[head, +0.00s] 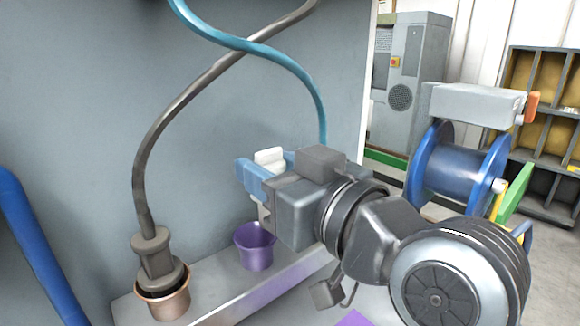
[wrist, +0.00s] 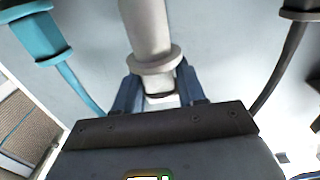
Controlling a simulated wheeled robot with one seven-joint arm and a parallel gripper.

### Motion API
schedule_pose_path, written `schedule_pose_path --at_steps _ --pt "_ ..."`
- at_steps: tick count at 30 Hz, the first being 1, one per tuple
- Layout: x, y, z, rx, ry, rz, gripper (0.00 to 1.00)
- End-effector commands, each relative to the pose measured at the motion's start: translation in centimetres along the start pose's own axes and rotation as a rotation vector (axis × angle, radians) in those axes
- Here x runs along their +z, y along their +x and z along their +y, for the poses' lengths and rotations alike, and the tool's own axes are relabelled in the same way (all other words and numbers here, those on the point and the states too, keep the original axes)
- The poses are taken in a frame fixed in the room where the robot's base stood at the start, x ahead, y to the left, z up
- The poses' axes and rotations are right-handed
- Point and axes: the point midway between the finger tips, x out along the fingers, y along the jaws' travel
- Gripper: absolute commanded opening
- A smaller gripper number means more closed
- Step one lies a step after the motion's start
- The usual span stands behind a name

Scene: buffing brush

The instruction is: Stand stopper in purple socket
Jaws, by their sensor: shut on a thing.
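The stopper is pale grey-white with a round flange. In the wrist view the stopper (wrist: 150,35) sits between the blue fingers, its long body running away past the flange. In the head view its white end (head: 269,156) shows above the fingers, and part of its body shows below them. My gripper (head: 264,172) is shut on the stopper, which looks about upright. The purple socket (head: 257,256) stands on the ledge below the gripper, with its open mouth partly visible. The stopper's lower end looks close to the socket's rim, but the gripper hides part of it. The wrist view does not show the socket.
A dark plug (head: 156,256) with a grey cable stands in a copper socket (head: 167,303) to the left on the ledge (head: 215,298). A blue cable (head: 310,85) hangs behind my gripper; its teal plug (wrist: 38,35) shows in the wrist view. A grey wall stands close behind.

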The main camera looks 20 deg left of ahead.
Motion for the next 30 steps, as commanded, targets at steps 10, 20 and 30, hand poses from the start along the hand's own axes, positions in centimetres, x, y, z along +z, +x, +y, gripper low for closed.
schedule_pose_path --at_steps 10,20,30 --pt "-0.1 0.0 0.0 0.000 0.000 0.001 0.09" --pt "-0.1 0.5 -0.5 -0.001 0.001 0.000 0.09" --pt "-0.1 1.2 -1.2 0.000 0.000 0.001 0.09"
